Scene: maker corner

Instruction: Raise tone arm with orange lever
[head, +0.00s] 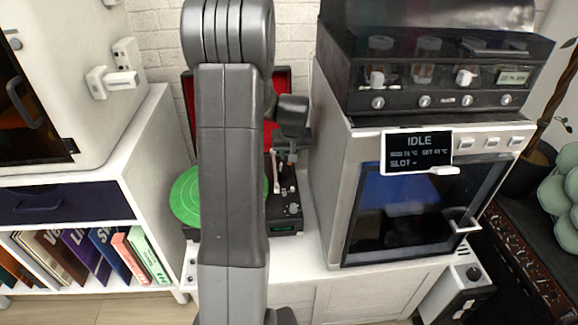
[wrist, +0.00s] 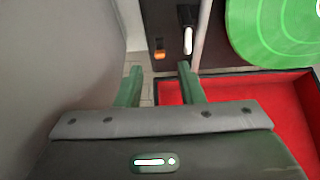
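The turntable (head: 284,229) stands on the white cabinet, partly hidden behind my arm. Its green record (head: 188,196) shows left of my arm and also in the wrist view (wrist: 272,30). The pale tone arm (head: 275,172) lies right of the record; its white part shows in the wrist view (wrist: 188,40). The small orange lever (wrist: 159,55) is on the dark deck, between the lines of my fingertips and just beyond them. My gripper (wrist: 160,68) is open and empty, with green fingers apart. It also shows above the turntable's back right in the head view (head: 286,160).
The turntable's red-lined lid (wrist: 240,112) stands open at the back. A large grey machine (head: 335,165) with an IDLE display (head: 418,150) stands close on the right.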

